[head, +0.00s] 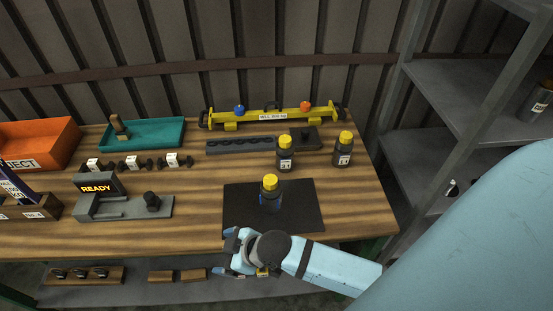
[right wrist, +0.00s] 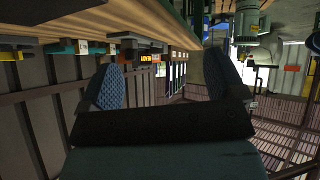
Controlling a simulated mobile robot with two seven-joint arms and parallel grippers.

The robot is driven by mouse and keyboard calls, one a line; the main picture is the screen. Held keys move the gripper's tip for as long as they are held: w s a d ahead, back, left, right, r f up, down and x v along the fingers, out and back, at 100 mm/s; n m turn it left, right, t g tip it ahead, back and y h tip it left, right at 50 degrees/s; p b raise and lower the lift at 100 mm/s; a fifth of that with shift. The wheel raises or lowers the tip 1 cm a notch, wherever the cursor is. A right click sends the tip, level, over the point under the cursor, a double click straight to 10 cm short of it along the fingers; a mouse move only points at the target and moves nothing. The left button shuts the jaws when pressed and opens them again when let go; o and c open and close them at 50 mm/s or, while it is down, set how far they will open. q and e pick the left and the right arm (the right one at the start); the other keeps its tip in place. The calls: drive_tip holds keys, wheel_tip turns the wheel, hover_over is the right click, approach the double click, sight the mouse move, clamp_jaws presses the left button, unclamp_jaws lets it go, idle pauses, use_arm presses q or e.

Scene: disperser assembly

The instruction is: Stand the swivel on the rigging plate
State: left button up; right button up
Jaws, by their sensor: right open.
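The rigging plate appears to be the flat dark plate (head: 300,217) at the front right of the table. A dark yellow-topped piece with blue on its side, likely the swivel (head: 270,188), stands upright on it, near the middle. My right gripper (head: 232,253) is open at the table's front edge, in front of the plate and apart from the piece. In the right wrist view its two blue-padded fingers (right wrist: 167,85) are spread with nothing held between them. My left gripper is not in view.
Two labelled yellow-topped pieces (head: 285,155) (head: 343,151) stand behind the plate. A yellow beam (head: 270,116) lies at the back. A grey READY device (head: 125,207), a teal tray (head: 167,143) and an orange bin (head: 45,141) are leftward. Metal shelving (head: 455,75) stands right.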

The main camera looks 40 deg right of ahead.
drive_tip(key=s+d+f+m+t+h, duration=0.2)
drive_tip(key=s+d+f+m, duration=0.3)
drive_tip(key=s+d, duration=0.3)
drive_tip(key=shift+s+d+f+m+t+h, duration=0.15)
drive_tip(key=shift+s+f+m+t+h, duration=0.15)
drive_tip(key=shift+s+m+t, duration=0.25)
